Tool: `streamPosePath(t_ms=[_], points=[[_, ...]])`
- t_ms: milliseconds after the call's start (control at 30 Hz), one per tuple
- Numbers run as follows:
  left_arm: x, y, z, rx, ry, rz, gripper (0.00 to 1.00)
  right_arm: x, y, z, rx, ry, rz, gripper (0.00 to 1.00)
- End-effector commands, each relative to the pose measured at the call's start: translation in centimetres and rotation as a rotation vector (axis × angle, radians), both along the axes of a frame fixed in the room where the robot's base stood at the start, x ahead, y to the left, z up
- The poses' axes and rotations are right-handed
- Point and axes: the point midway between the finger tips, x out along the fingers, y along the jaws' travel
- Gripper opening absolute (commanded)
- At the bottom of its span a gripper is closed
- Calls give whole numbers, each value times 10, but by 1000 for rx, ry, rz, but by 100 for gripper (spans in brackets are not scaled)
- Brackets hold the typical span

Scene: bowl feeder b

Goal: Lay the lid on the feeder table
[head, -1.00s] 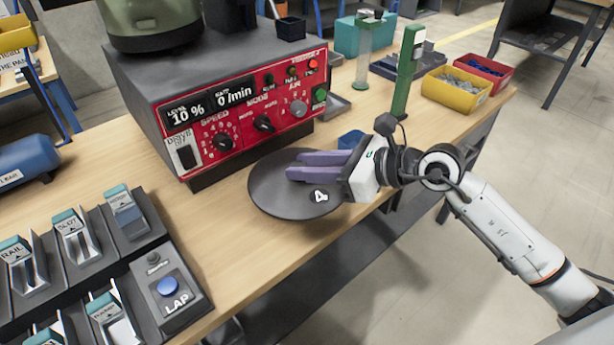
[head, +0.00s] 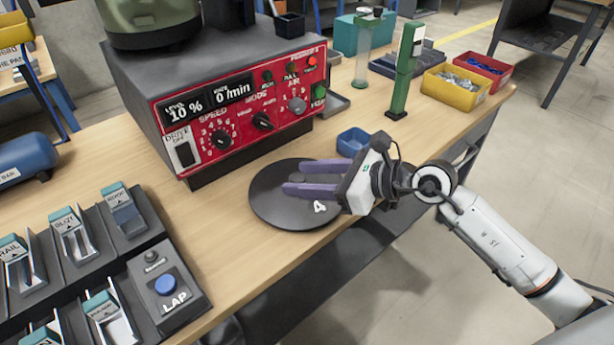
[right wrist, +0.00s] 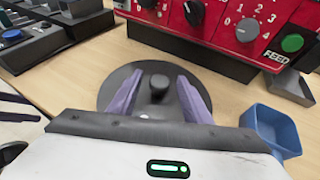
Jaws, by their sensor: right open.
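The lid (head: 272,207) is a dark round disc with a white 4 on it, lying flat on the wooden feeder table (head: 233,262) in front of the red control panel. In the right wrist view the lid (right wrist: 119,79) shows a dark knob (right wrist: 158,86) at its middle. My right gripper (head: 286,178) is open over the lid, its purple fingers apart. In the right wrist view the fingers stand on either side of the knob, with gaps to it.
The feeder's red control panel (head: 245,112) stands just behind the lid. A blue bin (head: 352,141) sits to the right of the lid. A rack of tooling and a LAP button box (head: 168,290) are at the left. A green post (head: 403,75) stands farther right.

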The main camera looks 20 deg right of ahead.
Motion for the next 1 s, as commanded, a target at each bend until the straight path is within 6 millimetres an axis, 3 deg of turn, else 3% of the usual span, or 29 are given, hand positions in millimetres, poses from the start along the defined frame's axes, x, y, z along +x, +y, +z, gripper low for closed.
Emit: streamPosePath(t_ms=[233, 633, 1000], points=[[-3, 0, -3, 3, 10, 0, 47, -12, -12, 7, -3, 2, -2, 44], [-1, 0, -6, 2, 7, 0, 47, -67, -60, 36, -3, 4, 0, 44], [3, 0, 0, -2, -8, 1, 47, -82, -75, 47, 0, 1, 1, 44]])
